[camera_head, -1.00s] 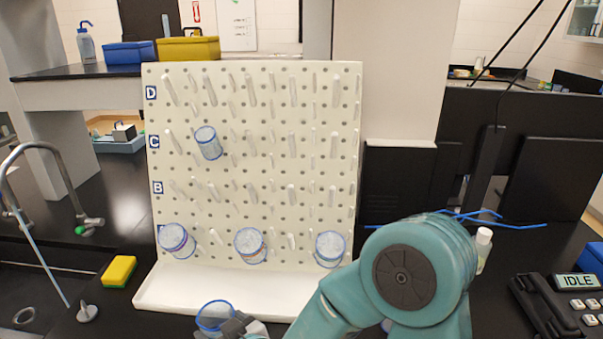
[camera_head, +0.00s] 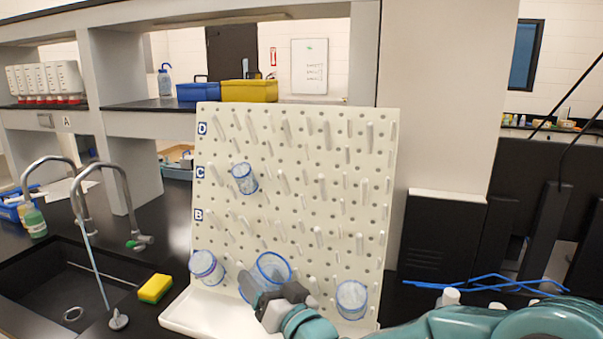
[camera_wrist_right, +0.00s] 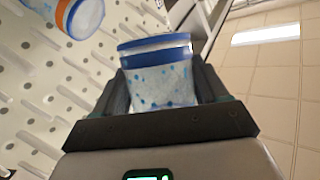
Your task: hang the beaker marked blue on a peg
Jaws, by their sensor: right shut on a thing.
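My right gripper (camera_head: 268,291) is shut on a clear beaker with a blue rim (camera_head: 273,267), in front of the lower middle of the white pegboard (camera_head: 300,215). In the right wrist view the held beaker (camera_wrist_right: 160,78) has a blue band and blue specks, with a finger on each side. Bare pegs show in several rows of the board. I cannot tell whether the beaker touches a peg. My left gripper is not in view.
Other beakers hang on the board: one in row C (camera_head: 244,178), one low at left (camera_head: 207,267) and one low at right (camera_head: 351,299). An orange-banded beaker (camera_wrist_right: 82,14) is close by in the wrist view. A sponge (camera_head: 155,288) and a sink tap (camera_head: 130,210) stand left.

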